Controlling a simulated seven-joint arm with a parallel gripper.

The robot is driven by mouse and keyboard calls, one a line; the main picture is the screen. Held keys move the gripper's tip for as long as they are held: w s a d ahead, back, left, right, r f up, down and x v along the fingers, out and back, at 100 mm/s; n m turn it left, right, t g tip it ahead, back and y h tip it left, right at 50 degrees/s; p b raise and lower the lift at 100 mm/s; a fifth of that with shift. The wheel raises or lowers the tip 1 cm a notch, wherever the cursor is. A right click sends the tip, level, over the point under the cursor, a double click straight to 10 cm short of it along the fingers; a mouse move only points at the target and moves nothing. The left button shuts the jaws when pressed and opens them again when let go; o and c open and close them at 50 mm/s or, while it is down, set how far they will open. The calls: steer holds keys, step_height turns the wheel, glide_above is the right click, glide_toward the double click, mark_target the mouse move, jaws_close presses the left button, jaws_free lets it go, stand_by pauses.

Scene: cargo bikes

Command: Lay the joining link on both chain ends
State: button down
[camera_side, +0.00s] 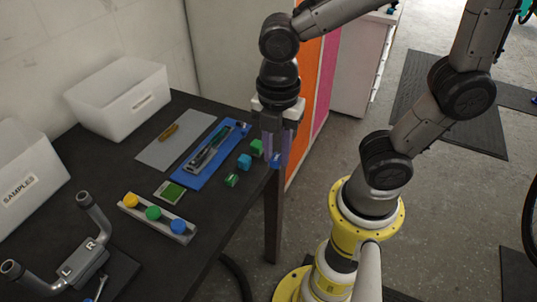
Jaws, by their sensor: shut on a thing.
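My gripper (276,152) points down over the right edge of the dark table. It is shut on a small blue piece (277,163), which shows at its fingertips; I cannot tell whether this is the joining link. A blue tray (185,183) lies left of the gripper. Long dark and pale parts (209,151) lie on it, too small to make out as chain ends. A green block (257,147), a teal block (244,161) and a smaller green block (231,180) stand in a row between tray and gripper.
A grey mat (157,152) with a brown piece (169,131) lies behind the tray. White bins (124,103) and a handlebar-like fixture (85,261) stand at left.

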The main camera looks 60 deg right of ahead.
steer(key=w+a+r+n, duration=0.1)
steer(key=w+r, duration=0.1)
steer(key=w, duration=0.7)
steer(key=m, duration=0.2)
glide_toward(211, 142)
steer(key=shift+a+f, duration=0.1)
steer(key=shift+a, duration=0.3)
steer(key=shift+d+f, duration=0.4)
steer(key=shift+f, duration=2)
steer(key=shift+f, duration=0.95)
steer(key=c, duration=0.6)
jaws_free()
